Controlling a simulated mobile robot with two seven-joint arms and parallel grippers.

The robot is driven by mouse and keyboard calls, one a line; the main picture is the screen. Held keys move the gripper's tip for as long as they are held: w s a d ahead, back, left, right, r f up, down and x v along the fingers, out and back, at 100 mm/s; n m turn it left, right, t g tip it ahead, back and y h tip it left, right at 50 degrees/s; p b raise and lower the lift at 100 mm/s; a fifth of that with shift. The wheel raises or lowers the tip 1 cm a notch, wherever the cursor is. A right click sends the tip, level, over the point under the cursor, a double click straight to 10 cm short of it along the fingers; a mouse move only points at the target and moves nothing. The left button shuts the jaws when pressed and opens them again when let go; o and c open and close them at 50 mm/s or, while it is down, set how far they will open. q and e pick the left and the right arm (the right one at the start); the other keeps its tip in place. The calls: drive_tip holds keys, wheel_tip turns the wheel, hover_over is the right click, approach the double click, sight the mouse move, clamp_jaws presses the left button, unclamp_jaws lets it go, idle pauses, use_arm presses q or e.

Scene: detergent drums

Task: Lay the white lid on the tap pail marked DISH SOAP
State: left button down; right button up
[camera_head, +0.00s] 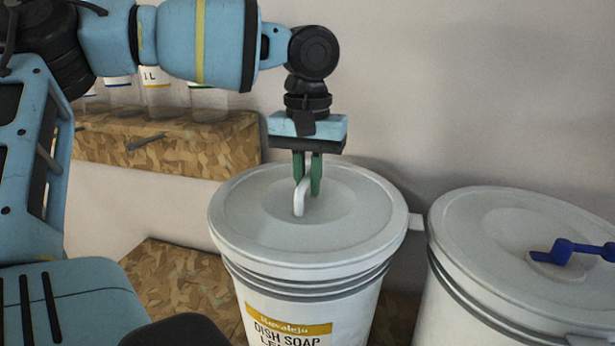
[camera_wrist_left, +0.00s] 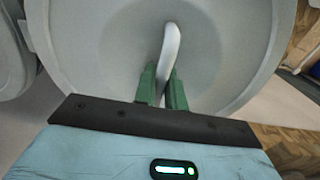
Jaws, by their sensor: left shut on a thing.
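The white lid (camera_head: 255,235) lies over the top of the pail marked DISH SOAP (camera_head: 300,318) in the head view and looks about level. Whether it rests fully on the rim I cannot tell. A white curved handle (camera_head: 299,199) stands up from its middle. My left gripper (camera_head: 307,190) points down above the lid, its green fingers shut on the handle. In the left wrist view the lid (camera_wrist_left: 105,60) fills most of the picture, with the handle (camera_wrist_left: 171,50) between the fingers (camera_wrist_left: 162,92). My right gripper is not in view. The pail's tap is not in view.
A second pail (camera_head: 460,300) with a white lid and a blue handle (camera_head: 570,250) stands close on the right. A speckled wooden shelf (camera_head: 170,150) with several bottles (camera_head: 160,95) is behind on the left. The wall is behind the pails.

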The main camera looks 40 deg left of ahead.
use_arm(q)
drive_tip(key=c, duration=0.9)
unclamp_jaws()
drive_tip(key=shift+r, duration=0.1)
drive_tip(key=shift+r+p, duration=0.4)
drive_tip(key=shift+r, duration=0.85)
drive_tip(key=shift+r+p, duration=0.5)
drive_tip(key=shift+r, duration=1.7)
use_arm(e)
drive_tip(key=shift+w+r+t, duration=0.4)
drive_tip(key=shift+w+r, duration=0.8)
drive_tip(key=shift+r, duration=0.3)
